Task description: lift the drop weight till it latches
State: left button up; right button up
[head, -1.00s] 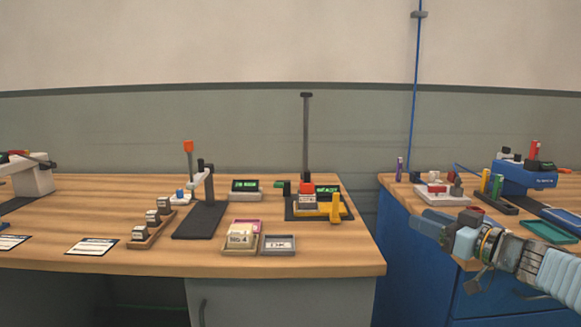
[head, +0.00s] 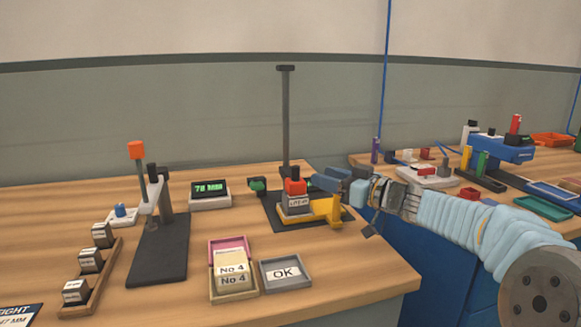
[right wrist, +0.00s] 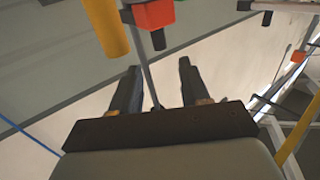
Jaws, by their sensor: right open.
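The drop weight (head: 295,203) is a grey labelled block with a red top (head: 296,186). It sits low at the foot of a tall dark post (head: 285,120) on a black base, beside a yellow bracket (head: 328,211). My right gripper (head: 330,187) is open and empty, just right of the red top in the head view, apart from it as far as I can tell. In the right wrist view its two dark fingers (right wrist: 157,78) stand apart, with a red block (right wrist: 153,14) and a yellow part (right wrist: 105,25) beyond them. My left gripper is out of view.
A green-lit display (head: 210,193) and a stand with an orange top (head: 136,150) are to the left. Small trays (head: 286,273) with cards lie in front. The wooden table (head: 340,275) is clear at its front right; a blue bench stands beyond.

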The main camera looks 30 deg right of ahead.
aim_at(299, 169)
jog(key=x, duration=1)
grip_shut()
